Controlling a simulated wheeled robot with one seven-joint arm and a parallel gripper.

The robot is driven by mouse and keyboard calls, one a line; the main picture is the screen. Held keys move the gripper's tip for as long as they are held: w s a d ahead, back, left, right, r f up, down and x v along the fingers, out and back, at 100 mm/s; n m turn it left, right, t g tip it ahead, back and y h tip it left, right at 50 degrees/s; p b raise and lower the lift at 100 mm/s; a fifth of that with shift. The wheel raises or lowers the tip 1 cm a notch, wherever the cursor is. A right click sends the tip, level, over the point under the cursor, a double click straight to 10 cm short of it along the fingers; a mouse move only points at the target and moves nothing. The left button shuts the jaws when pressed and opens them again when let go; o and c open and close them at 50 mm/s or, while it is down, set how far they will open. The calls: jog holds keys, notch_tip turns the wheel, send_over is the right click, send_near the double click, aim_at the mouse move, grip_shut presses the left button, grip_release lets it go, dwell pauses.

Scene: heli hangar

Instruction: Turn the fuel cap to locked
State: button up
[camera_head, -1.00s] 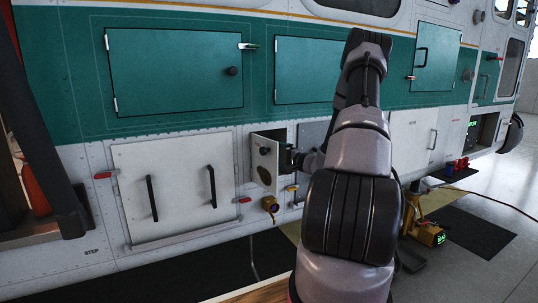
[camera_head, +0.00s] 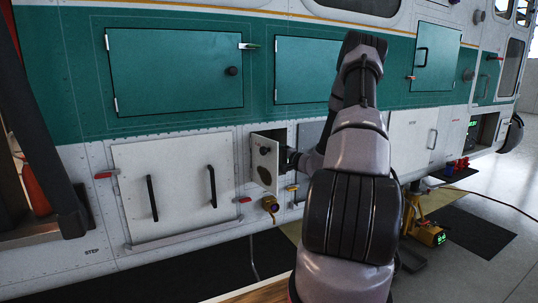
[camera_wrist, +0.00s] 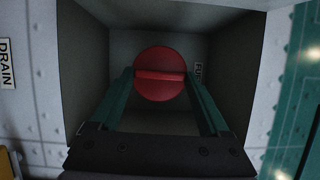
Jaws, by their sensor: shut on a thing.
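The red round fuel cap (camera_wrist: 160,88) sits at the back of a dark square recess in the wrist view. Its raised grip bar (camera_wrist: 160,75) lies about level across the picture. My gripper (camera_wrist: 159,77) reaches into the recess, its two green fingers at the left and right ends of the bar, shut on the cap. In the head view my gripper (camera_head: 290,160) is at the recess behind the small open door (camera_head: 265,164), and the cap is hidden. A partly covered label (camera_wrist: 198,70) is right of the cap; no lock mark is readable.
The recess walls (camera_wrist: 235,70) stand close on both sides of my fingers. A DRAIN label (camera_wrist: 6,63) is on the panel to the left. A brass-coloured fitting (camera_head: 270,204) sits below the open door. A large white panel with black handles (camera_head: 170,185) is left of it.

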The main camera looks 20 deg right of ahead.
jog(key=shift+f, duration=0.1)
jog(key=m, duration=0.2)
jog(key=m+t, duration=0.1)
jog(key=m, duration=0.1)
jog(key=shift+f+t, duration=0.2)
jog(key=shift+t, duration=0.1)
jog(key=m+t, duration=0.1)
jog(key=m, duration=0.2)
jog(key=m+t, duration=0.1)
jog(key=m, duration=0.1)
jog(key=shift+a+f+m+h, duration=0.15)
jog(key=shift+m+h, duration=0.25)
jog(key=m+h, duration=0.1)
jog(key=m, duration=0.2)
jog(key=m+t+h, duration=0.1)
jog(key=m, duration=0.2)
jog(key=shift+a+f+t, duration=0.1)
jog(key=shift+a+t, duration=0.05)
jog(key=shift+t, duration=0.15)
jog(key=shift+a+m+t+h, duration=0.15)
jog(key=shift+m+h, duration=0.8)
jog(key=shift+m, duration=0.55)
jog(key=shift+m+t+h, duration=0.15)
jog(key=shift+m+h, duration=0.8)
jog(key=shift+m, duration=0.85)
jog(key=o, duration=1.2)
